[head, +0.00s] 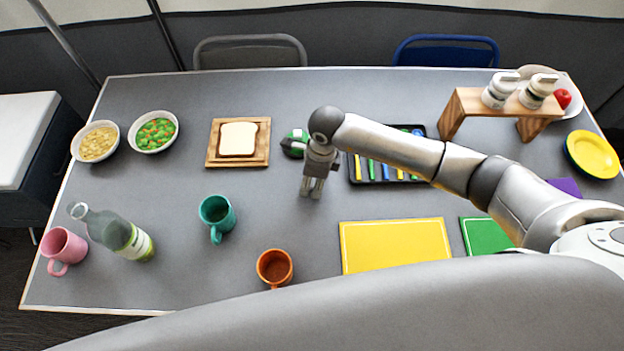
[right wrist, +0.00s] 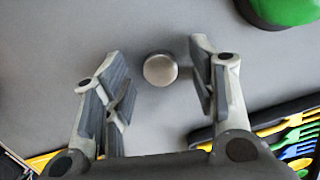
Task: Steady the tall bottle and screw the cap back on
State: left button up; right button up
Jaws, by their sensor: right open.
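The tall bottle (head: 122,236), clear with a green and white label, stands at the left of the table in the head view. Its narrow neck points to the upper left and no cap shows on its mouth. A round, grey metallic cap (right wrist: 160,70) is on the table in the right wrist view; I cannot make it out in the head view. My right gripper (head: 312,192) points down over the middle of the table. In the right wrist view its open fingers (right wrist: 154,68) stand either side of the cap, with a gap at each side. My left gripper is not in view.
A pink mug (head: 65,247) is close beside the bottle, and a teal mug (head: 215,212) stands to its right. An orange mug (head: 274,267) is near the front edge. A green object (head: 294,143) and a black cutlery tray (head: 357,178) flank my right gripper.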

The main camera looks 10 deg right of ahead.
aim_at(313, 182)
dwell(0.3)
jog(key=c, duration=0.7)
jog(key=shift+c, duration=0.2)
jog(key=shift+w+r, duration=0.1)
jog(key=shift+r, duration=0.45)
notch_tip(313, 182, up, 2)
jog(key=shift+r, duration=0.15)
jog(key=s+a+r+b, duration=0.3)
jog(key=s+r, duration=0.6)
jog(key=s, duration=0.4)
jog(key=shift+s+a+r, duration=0.3)
jog(key=shift+s+a, duration=0.05)
jog(key=shift+a, duration=0.05)
